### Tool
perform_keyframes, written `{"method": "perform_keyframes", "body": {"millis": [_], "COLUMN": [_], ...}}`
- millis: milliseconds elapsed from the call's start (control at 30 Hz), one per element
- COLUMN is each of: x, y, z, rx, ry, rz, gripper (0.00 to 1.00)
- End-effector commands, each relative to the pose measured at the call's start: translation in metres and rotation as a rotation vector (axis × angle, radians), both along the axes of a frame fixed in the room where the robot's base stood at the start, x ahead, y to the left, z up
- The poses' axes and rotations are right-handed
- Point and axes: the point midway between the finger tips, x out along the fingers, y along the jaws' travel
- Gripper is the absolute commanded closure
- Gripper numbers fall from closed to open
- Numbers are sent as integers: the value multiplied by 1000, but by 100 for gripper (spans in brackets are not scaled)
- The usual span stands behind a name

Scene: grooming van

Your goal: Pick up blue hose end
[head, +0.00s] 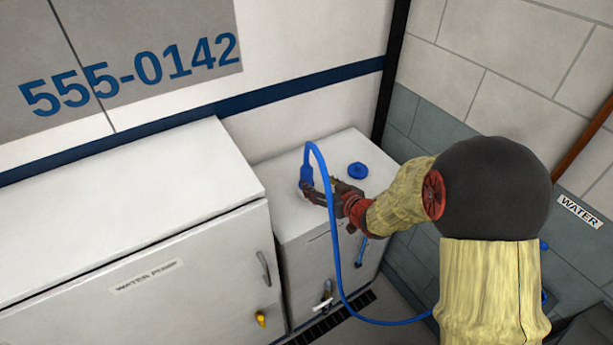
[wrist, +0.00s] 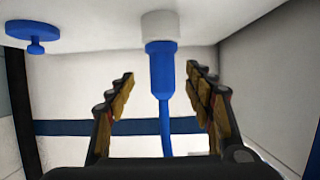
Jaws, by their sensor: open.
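The blue hose end (head: 307,168) stands upright in a white collar on top of the small white cabinet, with its blue hose arching up and over to the right. In the wrist view the blue hose end (wrist: 161,68) meets the white collar (wrist: 159,25), with the hose running away from its other end. My gripper (head: 313,190) reaches in from the right, low beside the hose end. In the wrist view my gripper (wrist: 160,76) is open, one finger on each side of the hose end, with visible gaps on both sides. The collar is partly hidden in the head view.
A blue round cap (head: 357,170) sits on the small white cabinet (head: 335,150), right of the hose end; it also shows in the wrist view (wrist: 34,34). The wall is close behind. The hose (head: 336,250) loops down in front.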

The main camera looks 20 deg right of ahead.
Motion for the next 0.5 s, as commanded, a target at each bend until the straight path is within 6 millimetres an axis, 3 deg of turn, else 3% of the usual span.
{"method": "perform_keyframes", "body": {"millis": [500], "x": [56], "y": [21], "z": [-21], "rx": [-1], "ry": [2], "rz": [0], "gripper": [47]}}
